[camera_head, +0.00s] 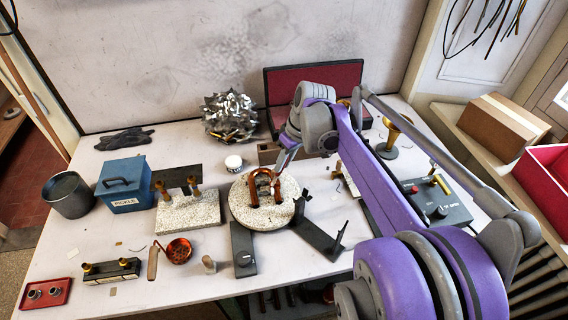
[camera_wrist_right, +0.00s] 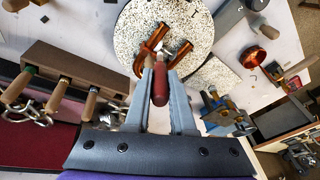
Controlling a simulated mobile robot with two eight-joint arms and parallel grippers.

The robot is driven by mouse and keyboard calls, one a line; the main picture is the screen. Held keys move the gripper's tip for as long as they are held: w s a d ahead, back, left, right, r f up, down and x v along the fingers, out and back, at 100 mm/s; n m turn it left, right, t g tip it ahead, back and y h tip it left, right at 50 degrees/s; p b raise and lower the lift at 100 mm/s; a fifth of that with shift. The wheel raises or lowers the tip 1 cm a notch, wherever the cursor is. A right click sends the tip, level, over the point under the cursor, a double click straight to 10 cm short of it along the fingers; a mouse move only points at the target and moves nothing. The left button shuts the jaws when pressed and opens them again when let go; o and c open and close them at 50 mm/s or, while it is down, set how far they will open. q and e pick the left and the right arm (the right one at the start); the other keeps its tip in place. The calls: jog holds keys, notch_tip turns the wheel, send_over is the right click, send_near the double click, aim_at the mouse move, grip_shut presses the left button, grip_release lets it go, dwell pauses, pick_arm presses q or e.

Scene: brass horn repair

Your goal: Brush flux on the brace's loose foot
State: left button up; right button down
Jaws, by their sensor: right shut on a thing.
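A copper-coloured bent tube piece (camera_head: 264,186) stands on a round speckled plate (camera_head: 240,212) in the middle of the bench. It also shows in the right wrist view (camera_wrist_right: 149,46), with a small pale metal part (camera_wrist_right: 183,49) beside it. I cannot make out which part is the brace's loose foot. My right gripper (camera_head: 284,158) is above the plate's back edge. In the right wrist view its fingers (camera_wrist_right: 161,72) are shut on a red-handled tool (camera_wrist_right: 160,86), pointing toward the copper piece. The tool's tip is hard to see, so contact is unclear. My left gripper is out of view.
A small white jar (camera_head: 233,163) stands behind the plate. Dark metal arms (camera_head: 243,252) lie in front. A control box (camera_head: 437,202) stands right. The front-left bench has some free room.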

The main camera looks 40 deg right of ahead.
notch_tip(320, 180, up, 4)
jog(key=shift+w+p, duration=0.15)
jog(key=shift+p, duration=0.65)
jog(key=shift+r+p, duration=0.45)
jog(key=shift+r, duration=0.95)
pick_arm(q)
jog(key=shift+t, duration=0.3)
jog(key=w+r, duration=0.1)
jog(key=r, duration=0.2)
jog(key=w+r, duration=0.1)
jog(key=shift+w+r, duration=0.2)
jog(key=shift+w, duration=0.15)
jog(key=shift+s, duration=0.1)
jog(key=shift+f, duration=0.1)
pick_arm(e)
jog(key=shift+f, duration=0.1)
